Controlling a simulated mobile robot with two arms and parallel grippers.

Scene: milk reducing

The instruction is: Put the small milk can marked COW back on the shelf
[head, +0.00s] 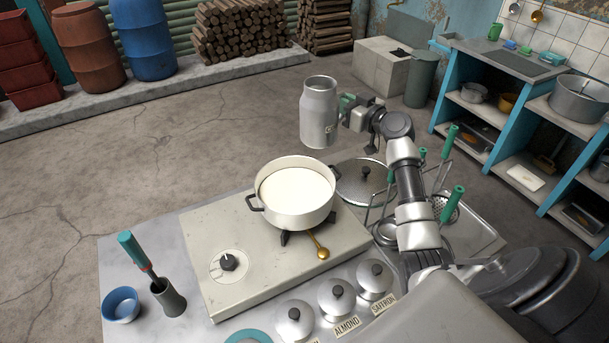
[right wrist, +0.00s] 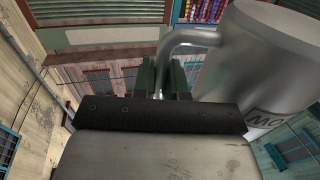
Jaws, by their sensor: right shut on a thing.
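A silver milk can (head: 319,114) hangs upright in the air beyond the cooking pot in the head view. My right gripper (head: 347,103) is shut on its side handle. In the right wrist view the can (right wrist: 262,62) fills the right side, its bent handle runs between the green fingers of my right gripper (right wrist: 163,80), and part of a label (right wrist: 270,118) shows, its word cut off. I cannot read the whole marking. My left gripper is not in view.
A white pot (head: 292,214) of white liquid stands on the stove plate (head: 205,262). A lid (head: 362,186) and green-handled tools lie to its right. Lidded jars (head: 337,299) stand in front. A blue shelf unit (head: 520,160) holding pans is at the right. Floor is open at the left.

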